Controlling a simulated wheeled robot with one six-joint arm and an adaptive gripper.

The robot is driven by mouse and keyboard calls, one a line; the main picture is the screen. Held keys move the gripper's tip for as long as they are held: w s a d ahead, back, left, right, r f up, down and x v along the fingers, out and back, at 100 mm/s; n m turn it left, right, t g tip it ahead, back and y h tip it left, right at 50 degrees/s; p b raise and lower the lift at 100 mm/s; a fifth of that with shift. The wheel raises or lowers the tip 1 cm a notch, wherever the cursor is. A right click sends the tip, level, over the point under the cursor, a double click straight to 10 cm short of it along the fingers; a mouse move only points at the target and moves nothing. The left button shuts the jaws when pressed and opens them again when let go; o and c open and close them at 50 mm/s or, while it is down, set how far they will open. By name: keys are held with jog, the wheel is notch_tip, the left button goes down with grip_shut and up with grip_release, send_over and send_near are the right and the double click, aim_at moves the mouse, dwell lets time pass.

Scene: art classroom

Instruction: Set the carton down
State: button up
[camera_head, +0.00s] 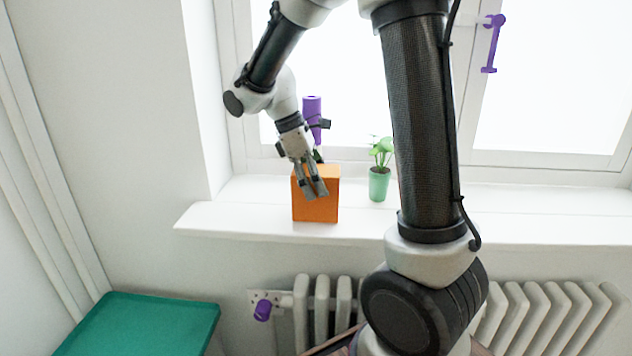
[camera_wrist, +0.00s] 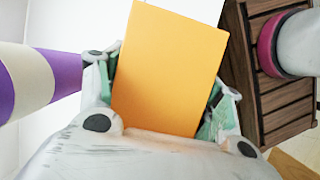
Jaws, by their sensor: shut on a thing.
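The carton (camera_head: 325,209) is a plain orange box, upright in front of the white windowsill (camera_head: 240,208) in the head view. I cannot tell whether its base touches the sill. My gripper (camera_head: 317,190) comes down on it from above, its fingers over the carton's near face and top. In the wrist view the carton (camera_wrist: 168,70) fills the middle between the two fingers, and my gripper is shut on it. The carton's far side is hidden.
A green potted plant (camera_head: 379,182) stands on the sill to the right. A purple cylinder (camera_head: 312,105) shows behind my wrist. A green tabletop (camera_head: 140,325) is at lower left, a white radiator (camera_head: 540,315) below the sill. The wrist view shows brown wooden slats (camera_wrist: 275,85) at right.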

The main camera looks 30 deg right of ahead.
jog(key=shift+f, duration=0.15)
jog(key=o, duration=1.4)
